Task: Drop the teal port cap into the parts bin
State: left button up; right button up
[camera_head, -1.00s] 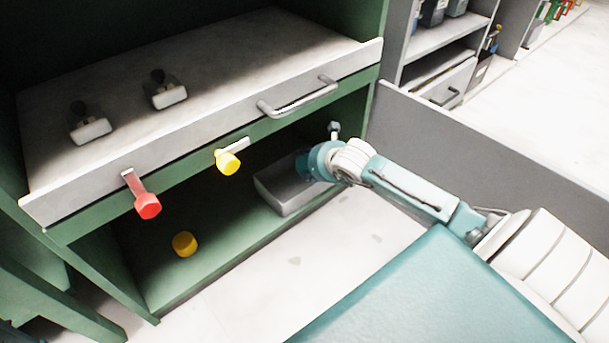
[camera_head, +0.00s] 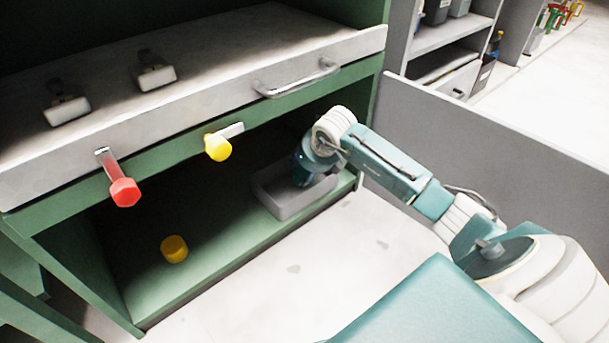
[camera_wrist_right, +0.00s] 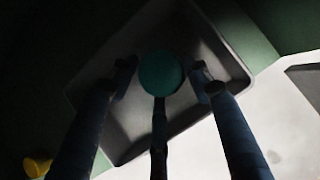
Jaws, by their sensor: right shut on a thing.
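The teal port cap (camera_wrist_right: 160,73) shows as a round teal shape between the fingers of my right gripper (camera_wrist_right: 162,82) in the right wrist view. The gripper is shut on it. Behind the cap, the wrist view shows the inside of the grey parts bin (camera_wrist_right: 222,48). In the head view my right gripper (camera_head: 303,172) reaches down over the grey parts bin (camera_head: 290,207) on the green lower shelf, and the cap is hidden there. Whether the fingers are below the bin's rim is hard to tell. My left gripper is not in view.
A yellow cap-like piece (camera_head: 174,249) lies on the shelf (camera_head: 215,250) left of the bin. A red knob (camera_head: 124,192) and a yellow knob (camera_head: 217,147) stick out above. The drawer front with its handle (camera_head: 298,80) overhangs the shelf. A grey panel (camera_head: 480,150) stands at the right.

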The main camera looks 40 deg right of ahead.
jog(key=shift+r, duration=0.15)
jog(key=shift+f, duration=0.65)
jog(key=o, duration=1.3)
jog(key=shift+c, duration=0.2)
